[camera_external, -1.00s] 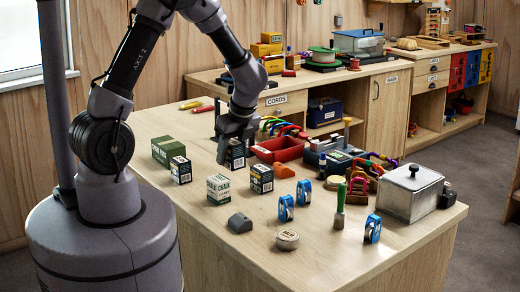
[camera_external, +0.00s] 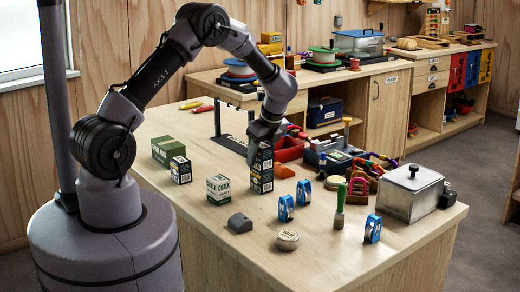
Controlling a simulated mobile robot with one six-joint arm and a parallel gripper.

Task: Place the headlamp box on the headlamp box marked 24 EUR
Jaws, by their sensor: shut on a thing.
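My gripper (camera_external: 262,142) points down and is shut on a dark headlamp box (camera_external: 263,158). The held box is upright, directly above a second dark headlamp box (camera_external: 262,181) that stands on the table. The two look lined up as one column, with no clear gap between them. I cannot tell whether the upper one's weight rests on the lower one. The price marks are too small to read. A third dark box (camera_external: 181,170) stands farther left, beside a green box (camera_external: 168,150).
A white and green chalk box (camera_external: 218,188) stands just left of the column. Blue tape-like items (camera_external: 286,208), a grey block (camera_external: 240,223) and a round tin (camera_external: 287,240) are in front. A red bin (camera_external: 288,149) lies behind. The table's front left is clear.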

